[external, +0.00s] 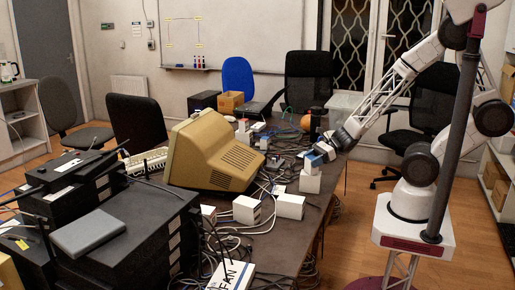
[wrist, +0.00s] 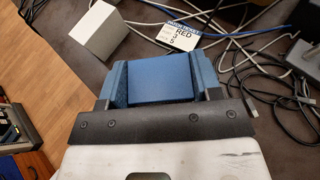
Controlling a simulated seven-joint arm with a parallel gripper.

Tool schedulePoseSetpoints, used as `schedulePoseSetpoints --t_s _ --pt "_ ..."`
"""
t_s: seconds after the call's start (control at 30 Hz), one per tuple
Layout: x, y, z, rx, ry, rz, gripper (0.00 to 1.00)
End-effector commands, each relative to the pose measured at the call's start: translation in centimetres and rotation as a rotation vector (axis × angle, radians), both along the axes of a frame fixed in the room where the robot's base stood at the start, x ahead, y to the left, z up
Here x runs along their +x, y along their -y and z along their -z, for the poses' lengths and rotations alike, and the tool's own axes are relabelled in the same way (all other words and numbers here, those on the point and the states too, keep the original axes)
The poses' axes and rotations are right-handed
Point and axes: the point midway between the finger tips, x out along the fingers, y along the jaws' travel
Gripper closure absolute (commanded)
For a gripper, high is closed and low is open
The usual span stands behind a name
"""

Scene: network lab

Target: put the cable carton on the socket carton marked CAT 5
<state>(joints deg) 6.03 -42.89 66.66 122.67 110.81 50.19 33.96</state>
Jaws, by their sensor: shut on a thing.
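My gripper (external: 324,153) is shut on a small blue carton (wrist: 160,88), seen between its two blue fingers in the wrist view; I take it to be the cable carton. In the external view the held carton (external: 312,161) shows right above a white carton (external: 310,183); I cannot tell whether they touch. I cannot read CAT 5 on any carton.
More white cartons (external: 290,206) (external: 246,210) stand on the dark table among loose cables. A beige monitor (external: 215,153) and stacked black equipment (external: 120,225) fill the left. A box printed FAN (external: 231,275) lies at the front. Cables cross the table beyond my gripper.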

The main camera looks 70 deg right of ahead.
Motion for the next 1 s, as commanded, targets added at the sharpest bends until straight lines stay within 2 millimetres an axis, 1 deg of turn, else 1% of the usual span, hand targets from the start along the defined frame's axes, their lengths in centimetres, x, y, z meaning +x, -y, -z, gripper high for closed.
schedulePoseSetpoints --t_s 0.2,0.23,0.37,0.4,0.67,0.83,1.0 --pt "0.00 0.00 0.31 0.000 0.000 0.000 0.68" --pt "0.00 0.00 0.31 0.000 0.000 0.000 0.39" --pt "-0.01 0.00 0.30 0.000 0.000 0.000 0.19" --pt "-0.01 0.00 0.30 0.000 0.000 0.000 0.16" --pt "-0.01 -0.01 0.29 0.000 0.000 0.000 0.16" --pt "-0.01 0.00 -0.04 0.000 0.000 0.000 0.16" --pt "-0.48 0.48 -0.26 0.001 -0.001 0.000 0.16"
